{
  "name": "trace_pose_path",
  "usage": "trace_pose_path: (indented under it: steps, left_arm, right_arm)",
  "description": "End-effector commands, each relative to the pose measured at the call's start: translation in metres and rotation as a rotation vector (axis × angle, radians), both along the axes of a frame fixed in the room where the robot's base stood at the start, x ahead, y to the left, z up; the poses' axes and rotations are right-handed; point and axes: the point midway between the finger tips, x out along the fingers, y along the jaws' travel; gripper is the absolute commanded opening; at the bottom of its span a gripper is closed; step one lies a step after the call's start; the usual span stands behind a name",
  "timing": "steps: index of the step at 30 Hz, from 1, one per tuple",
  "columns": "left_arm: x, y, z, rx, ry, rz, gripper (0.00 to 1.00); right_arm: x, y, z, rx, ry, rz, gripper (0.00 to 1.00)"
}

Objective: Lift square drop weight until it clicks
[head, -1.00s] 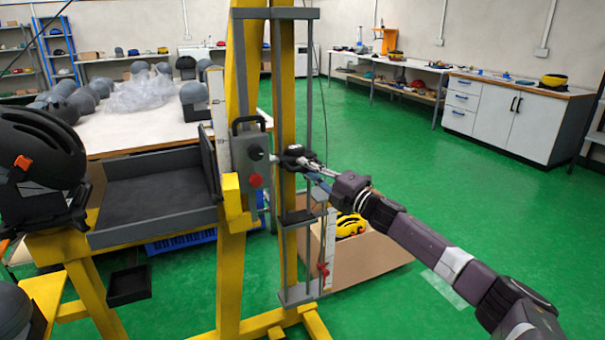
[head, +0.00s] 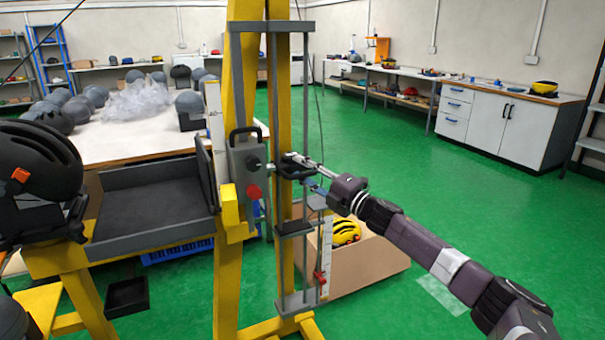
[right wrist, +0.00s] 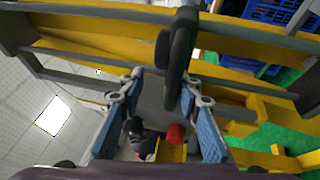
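A dark, flat, squarish piece (head: 290,170), which looks like the square drop weight, sits on the vertical grey guide rails of the yellow drop tower (head: 229,280). My right gripper (head: 308,168) reaches it from the right. In the right wrist view, my right gripper's two blue-padded fingers (right wrist: 166,95) stand apart. A black bar-like part (right wrist: 178,60) lies between them, closer to the right-hand finger; contact is unclear. A grey box (head: 248,172) with a black knob and red button is beside the rails. My left gripper is not in view.
A second dark plate (head: 295,228) sits lower on the rails. A cardboard box (head: 372,268) with a yellow helmet (head: 346,232) stands behind the tower. A grey tray (head: 150,205) and black helmet (head: 38,160) are left. Green floor is open on the right.

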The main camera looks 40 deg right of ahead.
Motion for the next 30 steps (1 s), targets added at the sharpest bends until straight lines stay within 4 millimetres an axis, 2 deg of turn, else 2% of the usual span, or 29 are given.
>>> trace_pose_path:
  steps: [17, 30]
  left_arm:
    - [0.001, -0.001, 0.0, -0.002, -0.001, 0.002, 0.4]
    - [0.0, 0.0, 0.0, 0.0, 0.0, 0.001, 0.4]
  right_arm:
    - [-0.003, 0.001, -0.005, 0.001, 0.005, 0.003, 0.29]
    - [-0.042, -0.006, -0.014, 0.001, 0.008, 0.002, 0.29]
